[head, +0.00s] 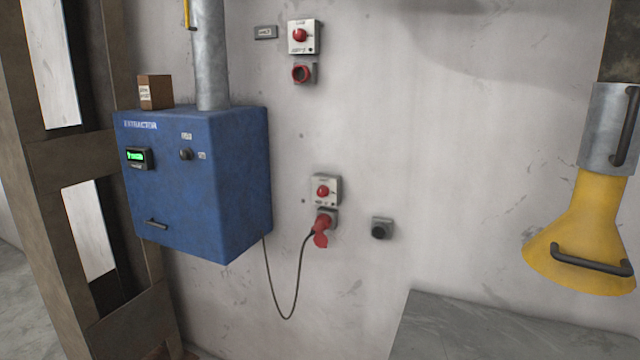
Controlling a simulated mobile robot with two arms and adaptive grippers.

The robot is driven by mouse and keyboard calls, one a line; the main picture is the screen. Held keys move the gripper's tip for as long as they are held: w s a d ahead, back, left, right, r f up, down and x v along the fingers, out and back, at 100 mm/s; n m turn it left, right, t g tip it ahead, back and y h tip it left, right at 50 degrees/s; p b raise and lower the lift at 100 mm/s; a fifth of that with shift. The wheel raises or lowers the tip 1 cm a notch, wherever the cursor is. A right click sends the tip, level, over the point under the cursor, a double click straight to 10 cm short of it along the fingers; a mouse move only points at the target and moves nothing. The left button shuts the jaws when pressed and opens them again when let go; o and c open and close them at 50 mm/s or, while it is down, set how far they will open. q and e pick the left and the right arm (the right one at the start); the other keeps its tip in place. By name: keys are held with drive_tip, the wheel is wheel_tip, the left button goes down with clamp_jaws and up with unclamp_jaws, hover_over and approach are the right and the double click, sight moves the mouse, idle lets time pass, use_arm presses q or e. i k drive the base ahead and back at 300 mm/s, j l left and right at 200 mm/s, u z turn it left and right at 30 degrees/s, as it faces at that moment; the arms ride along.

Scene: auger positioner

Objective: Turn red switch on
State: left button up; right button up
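Two wall boxes with red round switches show in the head view. The upper red switch (300,35) sits on a pale plate high on the wall, above an empty red-rimmed socket (302,73). The lower red switch (322,191) sits on a similar plate to the right of the blue box. Just below it a red plug (322,227) is in a socket, with a black cable (290,316) running to the blue box. Whether either switch is on cannot be told. Neither of my grippers is in view.
A blue extractor box (245,190) with a lit green display (136,156) hangs at left, a small brown box (155,92) on top. A yellow hood (580,230) hangs at right. A grey surface (500,335) is at bottom right.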

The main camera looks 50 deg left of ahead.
sight(323, 191)
drive_tip(key=u, duration=1.5)
